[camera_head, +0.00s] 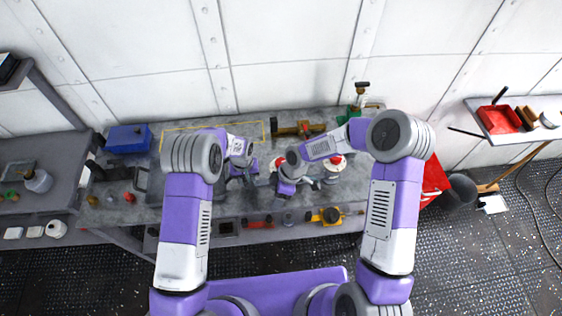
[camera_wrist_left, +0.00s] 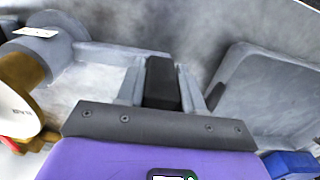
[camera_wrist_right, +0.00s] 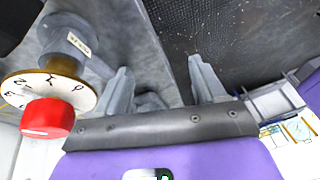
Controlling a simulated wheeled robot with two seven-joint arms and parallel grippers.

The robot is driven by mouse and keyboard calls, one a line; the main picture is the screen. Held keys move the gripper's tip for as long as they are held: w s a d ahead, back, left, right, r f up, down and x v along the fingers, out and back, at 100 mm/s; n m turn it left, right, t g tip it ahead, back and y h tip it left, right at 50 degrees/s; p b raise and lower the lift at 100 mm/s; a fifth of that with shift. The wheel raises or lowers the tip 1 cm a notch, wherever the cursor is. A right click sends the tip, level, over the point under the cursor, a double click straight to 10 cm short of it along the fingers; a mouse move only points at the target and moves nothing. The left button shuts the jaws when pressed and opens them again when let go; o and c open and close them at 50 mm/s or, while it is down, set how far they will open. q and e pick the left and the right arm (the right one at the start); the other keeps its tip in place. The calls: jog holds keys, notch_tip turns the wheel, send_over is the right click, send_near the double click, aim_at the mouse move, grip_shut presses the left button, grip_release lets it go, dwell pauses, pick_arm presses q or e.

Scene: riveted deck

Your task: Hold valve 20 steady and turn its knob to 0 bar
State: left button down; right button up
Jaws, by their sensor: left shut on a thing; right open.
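In the right wrist view a valve shows at left: a grey body (camera_wrist_right: 80,45) with a small label too small to read, a pale numbered dial (camera_wrist_right: 70,90) and a red knob (camera_wrist_right: 47,118). My right gripper (camera_wrist_right: 163,80) is open and empty beside it, not touching the knob. In the left wrist view my left gripper (camera_wrist_left: 162,80) is shut on a dark bar (camera_wrist_left: 162,82); whether it belongs to the valve I cannot tell. A labelled grey body (camera_wrist_left: 37,32) with a brass collar (camera_wrist_left: 22,70) and white dial (camera_wrist_left: 12,115) is at its left. The knob pointer's reading is unclear.
The head view shows a grey bench with another red-knobbed valve (camera_head: 335,163) at right, a brass valve (camera_head: 298,129) behind and a blue box (camera_head: 128,138) at left. A shelf below holds a yellow fitting (camera_head: 327,216). A grey tray (camera_wrist_left: 270,95) lies right of my left gripper.

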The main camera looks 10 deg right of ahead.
aim_at(277, 163)
jog(key=w+r+n, duration=0.2)
jog(key=w+r+n+h, duration=0.1)
jog(key=w+r+n, duration=0.1)
jog(key=r+n, duration=0.1)
jog(key=w+d+r+n+h, duration=0.1)
jog(key=w+r+n, duration=0.1)
jog(key=w+r, duration=0.1)
jog(key=shift+n+t, duration=0.3)
jog(key=shift+n, duration=0.1)
jog(key=w+d+r+n+h, duration=0.2)
jog(key=w+r+n, duration=0.2)
jog(key=r+n, duration=0.15)
jog(key=shift+m+t, duration=0.3)
jog(key=shift+m, duration=0.15)
notch_tip(277, 163, down, 11)
jog(key=shift+s+a+f, duration=0.1)
jog(key=shift+a, duration=0.05)
jog(key=c, duration=1.1)
jog(key=shift+o, duration=0.2)
